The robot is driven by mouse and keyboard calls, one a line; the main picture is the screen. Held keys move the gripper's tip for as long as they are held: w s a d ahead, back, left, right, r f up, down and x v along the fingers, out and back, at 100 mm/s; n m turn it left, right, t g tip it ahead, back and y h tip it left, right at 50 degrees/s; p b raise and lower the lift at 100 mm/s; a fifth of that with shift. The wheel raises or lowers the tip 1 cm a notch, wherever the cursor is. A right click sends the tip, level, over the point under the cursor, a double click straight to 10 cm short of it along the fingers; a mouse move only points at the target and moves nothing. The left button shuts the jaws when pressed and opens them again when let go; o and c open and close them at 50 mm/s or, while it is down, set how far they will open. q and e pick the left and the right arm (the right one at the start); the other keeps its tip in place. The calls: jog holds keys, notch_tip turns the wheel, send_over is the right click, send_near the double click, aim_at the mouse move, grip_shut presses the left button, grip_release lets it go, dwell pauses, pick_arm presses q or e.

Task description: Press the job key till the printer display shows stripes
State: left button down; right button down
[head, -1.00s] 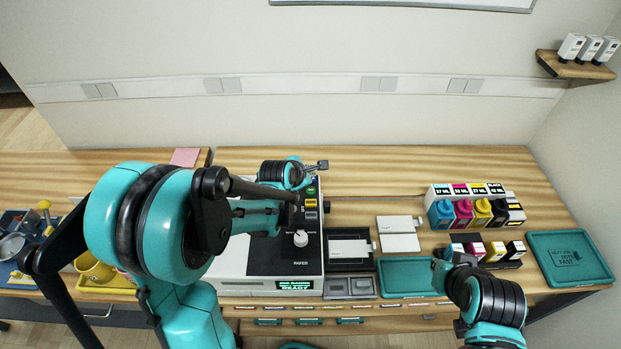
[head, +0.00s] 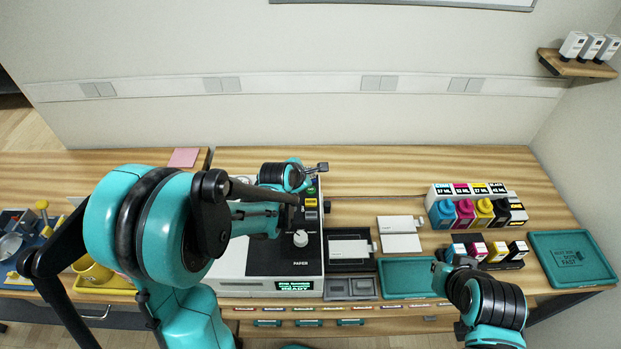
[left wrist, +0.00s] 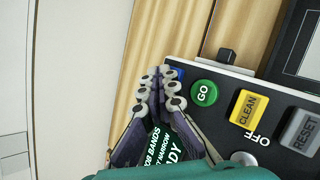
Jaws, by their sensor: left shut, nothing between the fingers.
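The white and black printer (head: 285,262) stands at the middle of the table. Its front display (head: 293,286) shows green text ending in READY. In the left wrist view a dark display (left wrist: 168,146) reads JOB BANDS, NARROW and READY, partly covered by my fingers. My left gripper (left wrist: 160,76) is shut and empty, its tips beside a blue key (left wrist: 178,73) that they partly hide. I cannot tell whether they touch it, and no label shows on it. The green GO key (left wrist: 204,93) is just right of the tips. My right gripper (head: 443,267) is by the teal tray; its fingers are unclear.
The yellow CLEAN key (left wrist: 249,109) and grey RESET key (left wrist: 301,131) follow GO in a row. A white knob (head: 300,238) stands up on the printer. Ink bottles (head: 462,212) and a teal tray (head: 405,290) are on the right. The table behind the printer is clear.

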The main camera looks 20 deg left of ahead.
pick_arm(q)
jog(key=shift+f, duration=0.25)
jog(key=shift+r, duration=0.1)
dwell(0.4)
jog(key=shift+r+p, duration=0.5)
jog(key=shift+r, duration=0.35)
notch_tip(320, 180, up, 5)
jog(key=p, duration=0.4)
dwell(0.6)
